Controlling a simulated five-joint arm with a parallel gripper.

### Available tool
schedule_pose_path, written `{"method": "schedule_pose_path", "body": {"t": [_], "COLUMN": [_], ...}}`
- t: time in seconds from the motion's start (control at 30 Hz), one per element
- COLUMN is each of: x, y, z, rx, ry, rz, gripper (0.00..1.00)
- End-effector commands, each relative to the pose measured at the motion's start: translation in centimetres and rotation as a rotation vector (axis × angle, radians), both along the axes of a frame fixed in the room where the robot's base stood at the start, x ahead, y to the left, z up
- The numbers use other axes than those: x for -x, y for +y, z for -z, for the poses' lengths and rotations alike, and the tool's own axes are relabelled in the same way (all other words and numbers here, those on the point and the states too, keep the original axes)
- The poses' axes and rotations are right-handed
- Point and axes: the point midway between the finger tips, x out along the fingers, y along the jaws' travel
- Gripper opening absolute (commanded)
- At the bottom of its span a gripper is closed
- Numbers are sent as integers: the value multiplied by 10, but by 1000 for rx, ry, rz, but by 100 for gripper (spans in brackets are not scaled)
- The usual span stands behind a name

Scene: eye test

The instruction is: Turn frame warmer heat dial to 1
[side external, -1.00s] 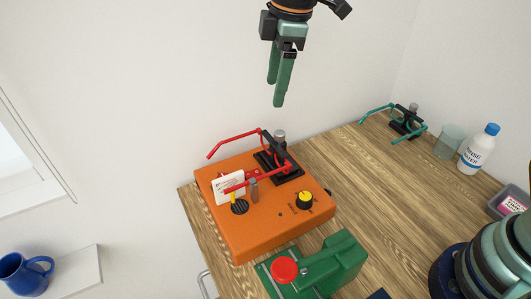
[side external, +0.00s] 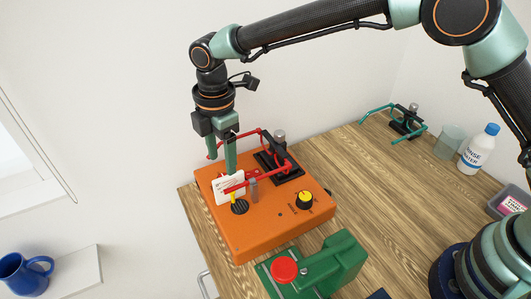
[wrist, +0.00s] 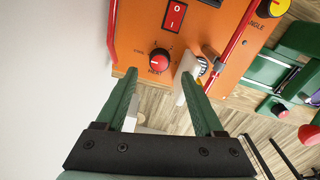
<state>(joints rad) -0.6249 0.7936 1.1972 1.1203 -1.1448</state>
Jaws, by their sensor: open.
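The frame warmer (side external: 255,225) is an orange box on the wooden table. Its heat dial (wrist: 159,59), red-capped with a black skirt, shows in the wrist view on a face with small print, near a red rocker switch (wrist: 175,15). The dial's setting is too small to read. In the side view this dial is hidden. My gripper (side external: 222,160) is open and empty at the far left side of the warmer. In the wrist view my gripper's fingertips (wrist: 158,75) appear on either side of the dial, with no visible contact.
A white card (side external: 228,188) and red glasses-holder arms (side external: 262,178) stand on the warmer close to my fingers. A yellow-capped dial (side external: 305,200) is on its top. A green device (side external: 340,262) stands in front. A bottle (side external: 477,150) stands far right.

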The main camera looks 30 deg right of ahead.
Motion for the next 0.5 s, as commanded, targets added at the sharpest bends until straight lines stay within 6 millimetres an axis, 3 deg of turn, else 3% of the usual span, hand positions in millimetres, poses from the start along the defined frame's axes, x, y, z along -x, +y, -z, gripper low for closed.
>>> {"method": "schedule_pose_path", "body": {"t": [0.2, 0.5], "x": [-1, -2], "y": [-1, 0], "z": [36, 51], "rx": [3, 0], "ry": [3, 0], "rz": [1, 1], "gripper": [70, 70]}}
